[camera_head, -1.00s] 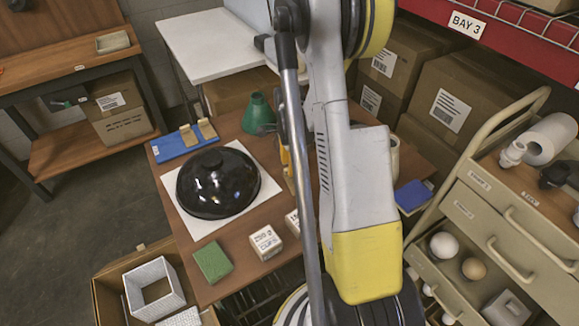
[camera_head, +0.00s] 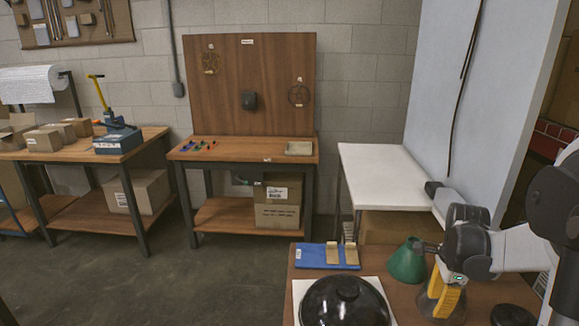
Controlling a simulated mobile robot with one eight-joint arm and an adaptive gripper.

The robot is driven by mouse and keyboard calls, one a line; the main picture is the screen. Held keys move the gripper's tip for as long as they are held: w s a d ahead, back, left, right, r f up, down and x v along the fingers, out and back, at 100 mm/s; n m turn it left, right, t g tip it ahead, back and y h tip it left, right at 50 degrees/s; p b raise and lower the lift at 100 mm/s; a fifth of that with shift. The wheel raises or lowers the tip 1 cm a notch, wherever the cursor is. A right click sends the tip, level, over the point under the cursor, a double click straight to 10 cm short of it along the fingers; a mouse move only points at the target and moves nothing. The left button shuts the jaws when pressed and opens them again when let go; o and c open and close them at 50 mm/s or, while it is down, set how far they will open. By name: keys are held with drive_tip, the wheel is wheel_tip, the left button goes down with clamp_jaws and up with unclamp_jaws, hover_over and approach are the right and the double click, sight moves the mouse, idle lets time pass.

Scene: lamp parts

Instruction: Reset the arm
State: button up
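My arm comes in from the right edge, with a white link and dark joints. Its dark end, where my gripper (camera_head: 430,247) seems to be, is above the brown table between a green cone (camera_head: 407,261) and a yellow-and-grey tool (camera_head: 440,292). The fingers are small and partly hidden, and I cannot tell whether they are open or shut. I see nothing clearly held. A glossy black dome (camera_head: 344,302) sits on a white sheet at the bottom, cut off by the frame.
A blue tray (camera_head: 308,257) with two tan blocks lies behind the dome. A white-topped table (camera_head: 385,172) and a tall pale panel (camera_head: 485,90) stand behind. Wooden workbenches (camera_head: 240,150) line the back wall. The grey floor (camera_head: 215,275) at left is open.

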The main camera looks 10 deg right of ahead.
drive_tip(key=s+a+r+n+t, duration=0.1)
drive_tip(key=a+r+n+t, duration=0.1)
drive_tip(key=a+r+n, duration=0.5)
drive_tip(key=s+a+r+n+t, duration=0.1)
drive_tip(key=a+r+n, duration=0.25)
drive_tip(key=a, duration=0.45)
drive_tip(key=s+a+r+n+t, duration=0.1)
drive_tip(key=s+a+n+t, duration=0.1)
drive_tip(key=a+n, duration=0.4)
drive_tip(key=s+a+r+n+t, duration=0.1)
drive_tip(key=s+a+n+t, duration=0.1)
drive_tip(key=s+a+n, duration=0.3)
drive_tip(key=shift+s+a+n, duration=0.15)
drive_tip(key=shift+a+n, duration=0.2)
drive_tip(key=shift+n, duration=0.1)
